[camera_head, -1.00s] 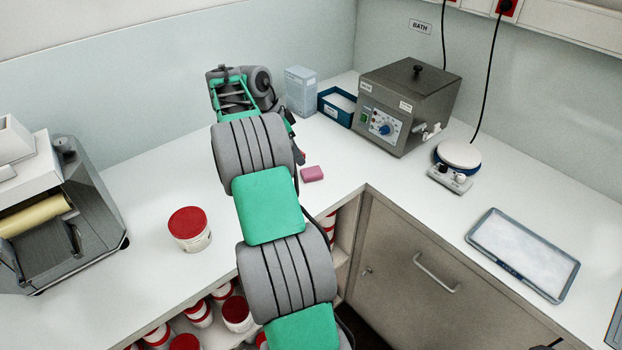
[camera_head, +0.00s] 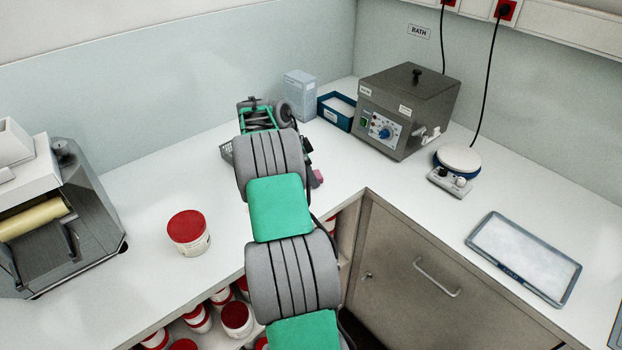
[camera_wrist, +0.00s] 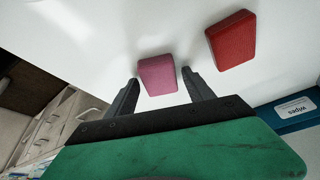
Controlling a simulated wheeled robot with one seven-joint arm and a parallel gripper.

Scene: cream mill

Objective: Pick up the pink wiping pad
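The pink wiping pad (camera_wrist: 157,75) lies on the white counter in the wrist view, just beyond and between my fingertips. In the head view only a small part of the pink pad (camera_head: 318,176) shows beside my arm. My gripper (camera_wrist: 160,88) is open, with one dark finger on each side of the pad's near end. I cannot tell whether either finger touches the pad. A red pad (camera_wrist: 231,40) lies to the right of the pink one in the wrist view, apart from it.
A blue box labelled wipes (camera_wrist: 294,110) is at the right of the wrist view. A grey bath unit (camera_head: 408,105) and a pale blue carton (camera_head: 299,93) stand behind. A red-lidded tub (camera_head: 188,231) stands at left. The counter around the pads is clear.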

